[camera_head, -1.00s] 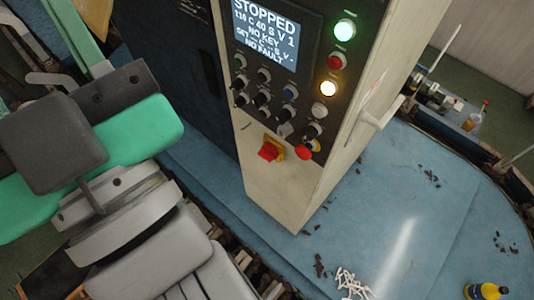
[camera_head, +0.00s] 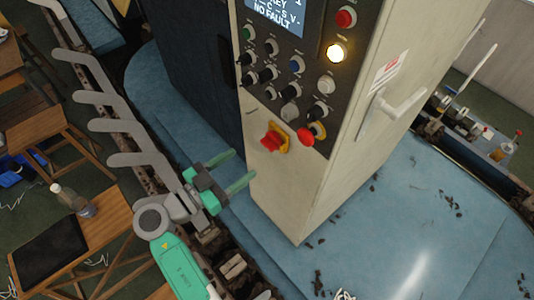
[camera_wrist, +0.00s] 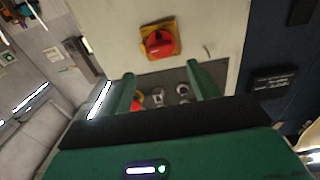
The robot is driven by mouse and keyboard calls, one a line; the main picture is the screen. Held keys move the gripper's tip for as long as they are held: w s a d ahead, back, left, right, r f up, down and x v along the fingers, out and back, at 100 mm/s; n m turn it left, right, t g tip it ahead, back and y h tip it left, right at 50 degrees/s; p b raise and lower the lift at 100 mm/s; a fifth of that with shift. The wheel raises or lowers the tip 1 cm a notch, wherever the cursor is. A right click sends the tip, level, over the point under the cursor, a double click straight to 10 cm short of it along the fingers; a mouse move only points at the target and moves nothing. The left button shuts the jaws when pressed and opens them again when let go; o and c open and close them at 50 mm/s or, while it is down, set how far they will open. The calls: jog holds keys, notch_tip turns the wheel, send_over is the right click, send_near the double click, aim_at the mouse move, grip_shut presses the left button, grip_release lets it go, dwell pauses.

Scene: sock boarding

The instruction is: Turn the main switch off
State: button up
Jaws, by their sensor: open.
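The main switch (camera_head: 272,140) is a red rotary handle on a yellow plate, low on the cabinet's pale front. It also shows in the wrist view (camera_wrist: 158,42), above and beyond my fingertips. My gripper (camera_head: 243,165) has green fingers, spread apart and empty, to the lower left of the switch in the head view. In the wrist view, my gripper (camera_wrist: 160,72) has the lower panel controls showing between its fingers. The fingers do not appear to touch the switch. The red handle's exact setting is hard to tell.
A red mushroom button (camera_head: 305,135) sits right of the switch. Several black knobs (camera_head: 269,74) and a lit amber lamp (camera_head: 336,52) are above. A display (camera_head: 276,15) reads "NO FAULT". A white lever handle (camera_head: 395,104) sticks out from the cabinet's side.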

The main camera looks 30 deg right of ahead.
aim_at(265, 146)
jog(key=p+x, duration=0.2)
jog(key=x, duration=0.5)
jog(key=shift+w+d+r, duration=0.1)
jog(key=shift+w+d, duration=0.1)
jog(key=shift+d, duration=0.15)
jog(key=shift+c, duration=0.4)
jog(key=c, duration=0.9)
